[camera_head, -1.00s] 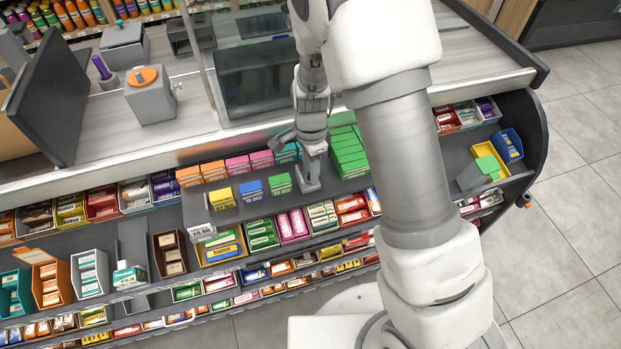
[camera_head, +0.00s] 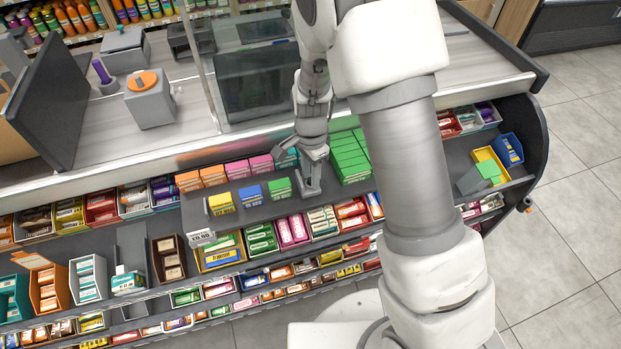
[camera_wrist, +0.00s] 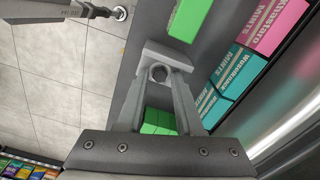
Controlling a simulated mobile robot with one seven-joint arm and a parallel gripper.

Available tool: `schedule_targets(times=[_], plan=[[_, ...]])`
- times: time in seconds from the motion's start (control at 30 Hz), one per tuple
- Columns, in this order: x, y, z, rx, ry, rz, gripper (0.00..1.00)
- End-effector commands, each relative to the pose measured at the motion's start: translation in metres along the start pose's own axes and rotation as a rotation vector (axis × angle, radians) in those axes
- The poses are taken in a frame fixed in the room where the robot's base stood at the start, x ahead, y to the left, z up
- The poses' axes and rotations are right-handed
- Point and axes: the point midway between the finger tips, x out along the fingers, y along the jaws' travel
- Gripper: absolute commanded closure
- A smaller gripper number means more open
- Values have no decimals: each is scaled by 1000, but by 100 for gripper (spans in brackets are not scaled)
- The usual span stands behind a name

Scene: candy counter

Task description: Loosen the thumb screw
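The thumb screw (camera_wrist: 158,73) shows in the wrist view as a small round grey knob. It sits at a grey block (camera_wrist: 166,53) on the dark display shelf. In the head view the grey block (camera_head: 309,189) stands between a small green box and a stack of green boxes. My gripper (camera_wrist: 162,80) reaches down to the screw with one finger on each side of it. Whether the fingers press on the screw or leave a small gap is not clear. In the head view my gripper (camera_head: 314,168) is above the block and hides the screw.
Green boxes (camera_head: 349,157) stand close to the right of my gripper. A small green box (camera_head: 279,188) is to its left. Teal mint boxes (camera_wrist: 236,70) line the shelf's back. A glass panel and counter rise behind. Open floor (camera_head: 575,230) lies at the right.

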Motion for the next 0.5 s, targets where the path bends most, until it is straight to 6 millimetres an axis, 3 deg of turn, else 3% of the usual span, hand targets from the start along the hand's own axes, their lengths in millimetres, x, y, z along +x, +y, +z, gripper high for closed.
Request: schedule_targets(times=[0.27,0.5], plan=[[-2,0,0,1,0,0,65],[-20,0,0,2,0,1,65]])
